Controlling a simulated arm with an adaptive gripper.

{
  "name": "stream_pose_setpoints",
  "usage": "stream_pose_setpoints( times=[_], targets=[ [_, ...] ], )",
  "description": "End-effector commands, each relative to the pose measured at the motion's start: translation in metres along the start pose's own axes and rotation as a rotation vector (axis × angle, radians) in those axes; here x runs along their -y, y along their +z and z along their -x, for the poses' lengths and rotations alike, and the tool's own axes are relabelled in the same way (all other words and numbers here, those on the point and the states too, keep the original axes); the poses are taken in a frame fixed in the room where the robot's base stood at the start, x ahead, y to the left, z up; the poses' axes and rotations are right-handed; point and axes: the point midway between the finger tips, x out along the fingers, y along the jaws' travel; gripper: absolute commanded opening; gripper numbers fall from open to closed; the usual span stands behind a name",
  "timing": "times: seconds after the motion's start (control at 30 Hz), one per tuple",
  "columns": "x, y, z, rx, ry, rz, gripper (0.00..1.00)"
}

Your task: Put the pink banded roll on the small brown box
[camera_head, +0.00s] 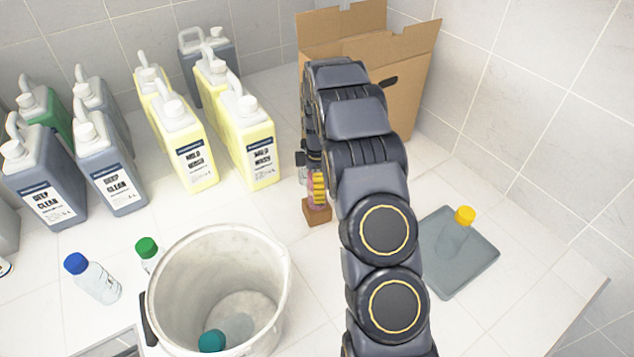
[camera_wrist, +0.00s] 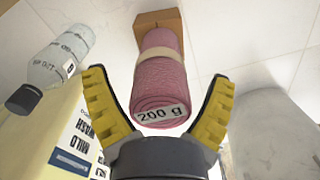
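The pink roll (camera_wrist: 163,80) with a pale band and a "200 g" label shows in the wrist view. Its far end meets the small brown box (camera_wrist: 157,20), and it appears to stand upright on it. My gripper (camera_wrist: 160,78) is open, with a yellow-padded finger on each side of the roll and a visible gap to both. In the head view the small brown box (camera_head: 317,214) sits on the white counter, with my gripper (camera_head: 318,187) just above it. The roll is mostly hidden there by my gripper and arm.
Yellow jugs (camera_head: 252,140) stand left of my arm, and a clear bottle (camera_wrist: 55,65) is near the roll. A white bucket (camera_head: 170,290) stands in front. A large cardboard box (camera_head: 415,75) is behind; a grey slab (camera_head: 470,265) with a yellow-capped bottle (camera_head: 465,215) lies right.

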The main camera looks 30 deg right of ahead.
Motion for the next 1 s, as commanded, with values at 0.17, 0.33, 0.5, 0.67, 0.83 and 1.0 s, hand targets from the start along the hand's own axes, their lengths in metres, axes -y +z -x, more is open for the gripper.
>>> stream_pose_setpoints(
  times=[0.17, 0.33, 0.5, 0.67, 0.83, 1.0],
  targets=[
    [0.0, 0.0, 0.0, 0.0, -0.001, 0.0, 0.84],
    [0.0, 0.0, 0.005, 0.0, 0.001, 0.0, 0.84],
    [0.0, 0.0, 0.032, -0.001, 0.002, -0.001, 0.84],
    [-0.001, -0.001, 0.067, 0.0, 0.003, 0.001, 0.84],
    [-0.001, 0.0, 0.101, -0.001, 0.006, -0.001, 0.84],
    [0.0, 0.0, 0.118, 0.0, -0.001, 0.0, 0.84]
  ],
)
